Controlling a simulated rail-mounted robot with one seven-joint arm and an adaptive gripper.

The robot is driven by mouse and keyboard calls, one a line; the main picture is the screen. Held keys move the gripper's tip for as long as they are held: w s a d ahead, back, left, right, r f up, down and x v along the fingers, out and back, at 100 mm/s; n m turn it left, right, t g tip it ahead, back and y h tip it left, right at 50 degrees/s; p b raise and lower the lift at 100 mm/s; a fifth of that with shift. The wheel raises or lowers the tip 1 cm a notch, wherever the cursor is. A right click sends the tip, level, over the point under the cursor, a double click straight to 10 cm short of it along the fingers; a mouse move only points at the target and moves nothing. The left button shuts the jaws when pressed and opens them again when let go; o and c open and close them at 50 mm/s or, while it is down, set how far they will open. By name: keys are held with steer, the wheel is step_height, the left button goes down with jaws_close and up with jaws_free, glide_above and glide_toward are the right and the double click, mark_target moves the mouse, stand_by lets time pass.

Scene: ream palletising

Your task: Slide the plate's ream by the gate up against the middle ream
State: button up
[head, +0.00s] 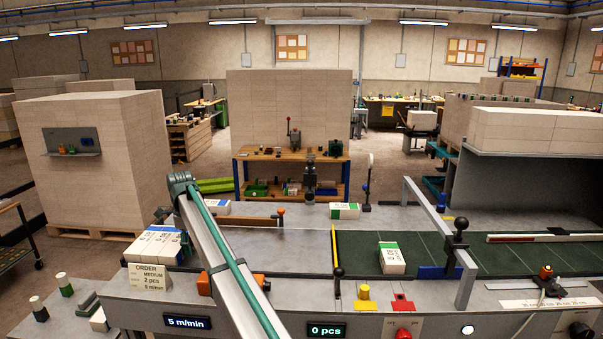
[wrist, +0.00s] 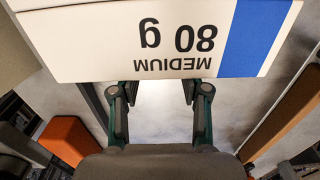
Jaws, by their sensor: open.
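White reams (head: 155,246) stand close side by side at the left end of the bench in the head view; gaps between them are too small to tell. One ream fills the top of the wrist view, a white ream with a blue band (wrist: 170,42) reading "MEDIUM 80 g" upside down. My gripper (wrist: 160,92) is open in the wrist view, its two fingers spread just below that ream's near edge, with nothing between them. Contact with the ream cannot be told. In the head view my arm hides the gripper and part of the plate area. A wooden bar (head: 247,220) with an orange knob may be the gate.
An orange block (head: 204,284) lies beside my arm, and shows left in the wrist view (wrist: 68,140). An order card (head: 150,278) stands before the reams. A green-banded ream (head: 391,258) lies on the dark green belt (head: 350,242); other reams lie behind.

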steer(key=shift+d, duration=0.15)
steer(key=shift+r, duration=0.15)
stand_by(0.4)
steer(key=shift+r+p, duration=0.75)
steer(key=shift+r, duration=0.65)
steer(key=r, duration=0.1)
steer(key=d+r+p, duration=0.1)
steer(key=d+r, duration=0.1)
steer(key=r, duration=0.1)
steer(key=shift+p, duration=0.3)
